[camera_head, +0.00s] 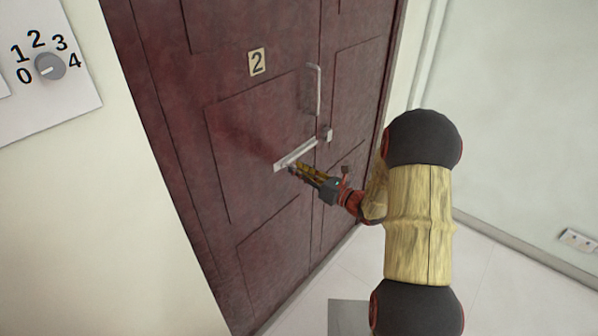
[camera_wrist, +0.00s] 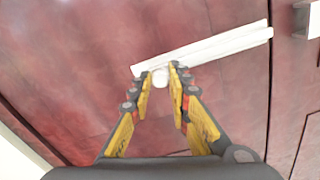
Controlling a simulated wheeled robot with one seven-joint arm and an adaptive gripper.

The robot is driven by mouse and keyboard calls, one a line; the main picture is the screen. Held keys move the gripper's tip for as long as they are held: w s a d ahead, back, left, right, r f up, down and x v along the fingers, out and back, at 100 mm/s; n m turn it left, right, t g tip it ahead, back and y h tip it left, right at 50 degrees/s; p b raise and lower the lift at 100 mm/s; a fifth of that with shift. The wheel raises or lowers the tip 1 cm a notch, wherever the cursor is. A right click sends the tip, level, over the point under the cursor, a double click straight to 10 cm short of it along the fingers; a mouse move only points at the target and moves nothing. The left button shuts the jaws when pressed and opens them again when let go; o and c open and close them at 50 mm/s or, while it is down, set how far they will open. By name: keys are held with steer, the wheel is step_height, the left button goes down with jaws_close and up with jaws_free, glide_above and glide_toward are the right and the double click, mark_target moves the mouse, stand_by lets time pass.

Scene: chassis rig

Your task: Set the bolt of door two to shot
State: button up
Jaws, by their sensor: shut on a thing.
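Door two (camera_head: 230,120) is dark red-brown and carries a number 2 plate (camera_head: 257,62). Its pale bolt (camera_head: 297,153) lies across the leaf below the handle; it also shows in the wrist view (camera_wrist: 220,46). The keeper (camera_head: 327,134), a small grey block across the seam, stands at upper right in the wrist view (camera_wrist: 307,18). A gap shows between the bolt's right end and the keeper. My gripper (camera_head: 293,168) is at the bolt's left part. In the wrist view its fingertips (camera_wrist: 160,76) are shut on the bolt's white knob (camera_wrist: 160,78), partly hidden between them.
A vertical pull handle (camera_head: 317,90) stands above the bolt, near the seam. A dial (camera_head: 49,66) marked 0 to 4 is on a wall panel at far left. A socket plate (camera_head: 579,240) is low on the right wall.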

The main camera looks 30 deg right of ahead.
jaws_close()
steer(key=p, duration=0.2)
glide_toward(304, 152)
steer(key=x, duration=0.4)
steer(key=shift+w+a, duration=0.2)
steer(key=shift+w, duration=0.05)
steer(key=o, duration=0.6)
jaws_free()
steer(key=shift+d, duration=0.1)
steer(key=shift+o, duration=1)
steer(key=v, duration=1.2)
